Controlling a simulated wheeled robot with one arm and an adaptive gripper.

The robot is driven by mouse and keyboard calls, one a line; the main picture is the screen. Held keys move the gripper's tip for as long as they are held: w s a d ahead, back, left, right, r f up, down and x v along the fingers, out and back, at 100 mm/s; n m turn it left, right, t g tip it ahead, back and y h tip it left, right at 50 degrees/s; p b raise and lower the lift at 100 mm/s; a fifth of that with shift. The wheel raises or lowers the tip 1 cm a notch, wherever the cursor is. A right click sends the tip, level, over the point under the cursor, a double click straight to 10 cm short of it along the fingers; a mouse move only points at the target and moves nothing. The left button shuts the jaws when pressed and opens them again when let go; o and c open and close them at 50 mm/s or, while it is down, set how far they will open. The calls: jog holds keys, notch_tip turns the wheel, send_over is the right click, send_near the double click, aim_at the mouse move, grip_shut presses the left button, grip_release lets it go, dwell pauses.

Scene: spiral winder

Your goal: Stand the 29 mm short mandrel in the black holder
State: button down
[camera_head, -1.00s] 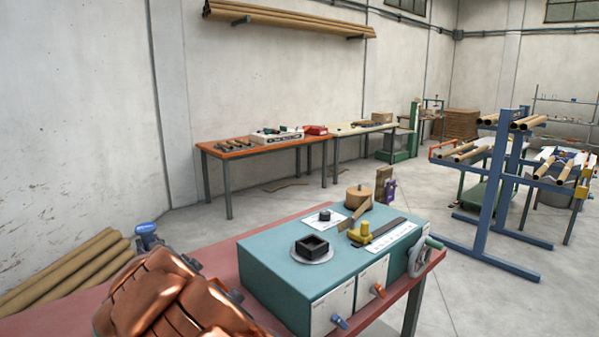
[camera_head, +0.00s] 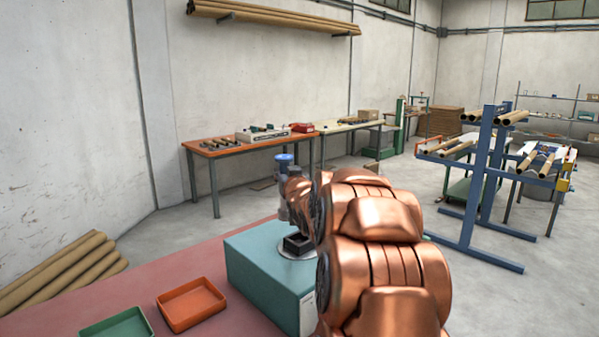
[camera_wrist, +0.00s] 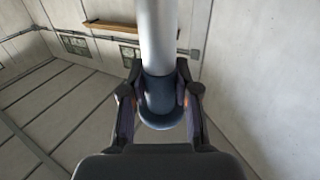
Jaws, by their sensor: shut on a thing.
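My gripper (camera_wrist: 160,103) is shut on the mandrel (camera_wrist: 158,40), with the fingers on either side of its dark blue end. The mandrel's smooth pale grey shaft runs to the top of the wrist view. In the head view the blue end (camera_head: 284,159) shows uppermost, left of my copper arm; grey parts lie below it. The black holder (camera_head: 297,244) is a square block on a round plate on the teal box, partly covered by my arm. The blue end is above and slightly left of it in the picture. The mandrel's lower end and any contact with the holder cannot be made out.
The teal box (camera_head: 262,272) stands on the red bench (camera_head: 225,315); my arm hides its right part. An orange tray (camera_head: 191,304) and a green tray (camera_head: 118,325) lie left of it. An orange-topped table (camera_head: 226,148) stands behind, and a blue rack (camera_head: 487,180) to the right.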

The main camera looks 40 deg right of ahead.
jog(key=shift+m+h, duration=0.3)
jog(key=shift+h, duration=0.1)
jog(key=s+d, duration=0.1)
jog(key=s+d+r, duration=0.1)
jog(key=s+d, duration=0.1)
jog(key=shift+f, duration=0.25)
notch_tip(320, 180, down, 9)
jog(key=b, duration=0.4)
dwell(1.2)
jog(key=shift+w, duration=0.1)
dwell(0.4)
jog(key=c, duration=0.8)
grip_release()
